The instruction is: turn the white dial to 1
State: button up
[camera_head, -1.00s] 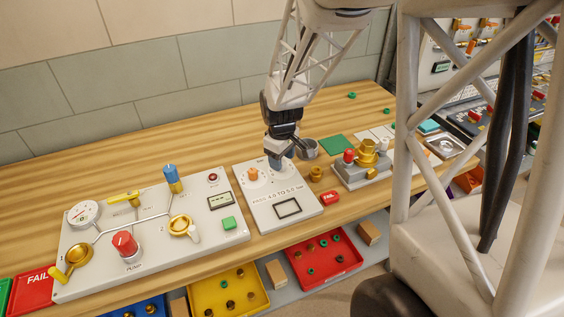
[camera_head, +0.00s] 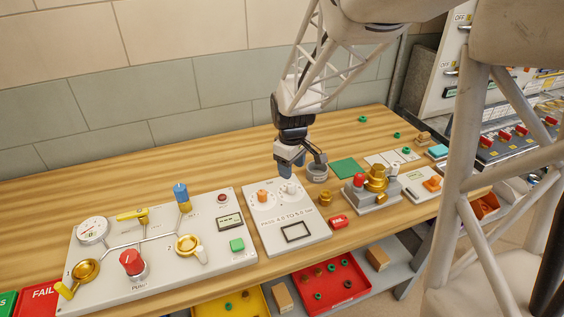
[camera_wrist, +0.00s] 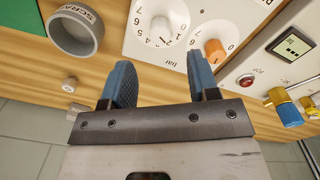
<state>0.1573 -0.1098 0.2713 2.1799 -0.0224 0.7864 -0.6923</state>
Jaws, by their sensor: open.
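The white dial (camera_head: 290,188) is on the white panel (camera_head: 270,238), right of an orange dial (camera_head: 263,196). In the wrist view the white dial (camera_wrist: 161,30) has a numbered scale around it; I cannot make out its exact setting. The orange dial (camera_wrist: 214,51) is beside it. My gripper (camera_head: 293,166) is open and empty, just behind and above the white dial in the head view. In the wrist view the fingers of my gripper (camera_wrist: 160,72) are spread, with the white dial beyond the gap between them, not gripped.
A grey scrap cup (camera_head: 318,173) stands right of my gripper, also at upper left in the wrist view (camera_wrist: 72,36). A brass fitting (camera_head: 376,178) on a grey base is further right. A larger panel (camera_head: 160,250) with gauge and valves lies left.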

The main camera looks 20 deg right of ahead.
aim_at(291, 184)
jog(key=shift+f, duration=0.1)
dwell(0.4)
jog(key=shift+f, duration=3.8)
jog(key=shift+n, duration=0.3)
jog(key=c, duration=0.9)
